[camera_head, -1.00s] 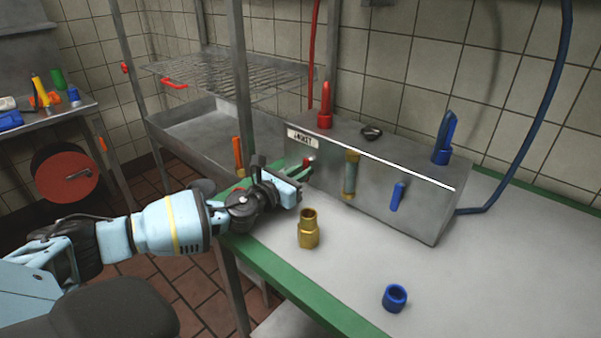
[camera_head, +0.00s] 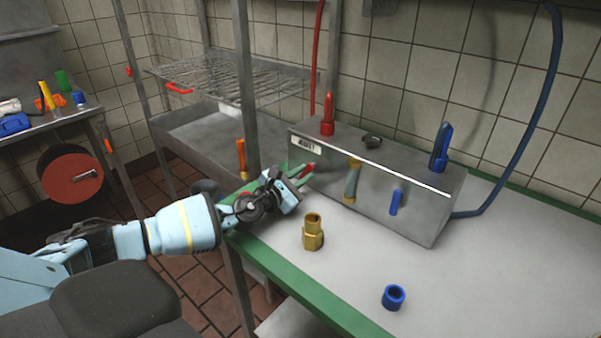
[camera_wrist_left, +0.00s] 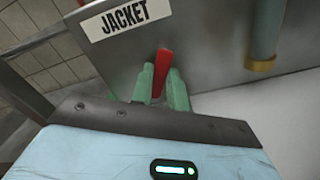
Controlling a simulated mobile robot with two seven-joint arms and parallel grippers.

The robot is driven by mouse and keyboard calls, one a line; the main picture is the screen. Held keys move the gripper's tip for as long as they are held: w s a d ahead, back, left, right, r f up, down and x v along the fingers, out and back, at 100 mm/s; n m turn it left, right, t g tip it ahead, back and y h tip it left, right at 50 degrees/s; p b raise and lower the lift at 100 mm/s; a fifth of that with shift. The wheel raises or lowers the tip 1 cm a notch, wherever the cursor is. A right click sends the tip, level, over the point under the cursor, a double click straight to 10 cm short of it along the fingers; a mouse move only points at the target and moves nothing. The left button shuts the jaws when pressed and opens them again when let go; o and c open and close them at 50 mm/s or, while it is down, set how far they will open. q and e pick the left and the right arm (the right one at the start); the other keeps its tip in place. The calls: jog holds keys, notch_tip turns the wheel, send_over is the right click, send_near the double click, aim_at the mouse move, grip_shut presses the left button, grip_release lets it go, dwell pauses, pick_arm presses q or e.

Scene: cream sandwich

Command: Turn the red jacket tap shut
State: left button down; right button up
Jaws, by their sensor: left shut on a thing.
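The red jacket tap (camera_wrist_left: 163,68) is a small red lever on the front of a steel box (camera_head: 400,200), below a white JACKET label (camera_wrist_left: 124,15). In the left wrist view the lever leans a little to the right of upright. My left gripper (camera_wrist_left: 162,88) has its green fingers on either side of the lever and is shut on it. In the head view the fingers (camera_head: 302,172) meet the box's left front, and the tap (camera_head: 309,168) is mostly hidden there. My right gripper is not in view.
A blue lever (camera_head: 396,202) and a gauge tube (camera_head: 352,181) are on the box front. A brass fitting (camera_head: 313,232) stands on the table close to my left gripper. A blue ring (camera_head: 393,297) lies nearer the front. The table between is clear.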

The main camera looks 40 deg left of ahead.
pick_arm(q)
jog(key=m, duration=0.1)
jog(key=m+p, duration=0.1)
jog(key=r+m, duration=0.1)
jog(key=shift+a+m+p, duration=0.25)
jog(key=shift+m+p, duration=0.05)
jog(key=shift+m, duration=0.1)
jog(key=m, duration=0.1)
jog(key=m+p, duration=0.1)
jog(key=shift+a+r+m, duration=0.15)
jog(key=shift+r+m, duration=0.05)
jog(key=shift+m, duration=0.2)
jog(key=m, duration=0.1)
jog(key=m+p, duration=0.1)
jog(key=m, duration=0.1)
jog(key=m+p, duration=0.1)
jog(key=shift+a+r, duration=0.1)
jog(key=shift+r, duration=0.15)
jog(key=shift+m, duration=0.7)
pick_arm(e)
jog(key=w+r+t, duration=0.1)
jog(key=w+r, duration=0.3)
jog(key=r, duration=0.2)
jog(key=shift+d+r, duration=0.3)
pick_arm(q)
jog(key=c, duration=1.4)
grip_release()
jog(key=shift+o, duration=0.2)
jog(key=shift+s, duration=0.1)
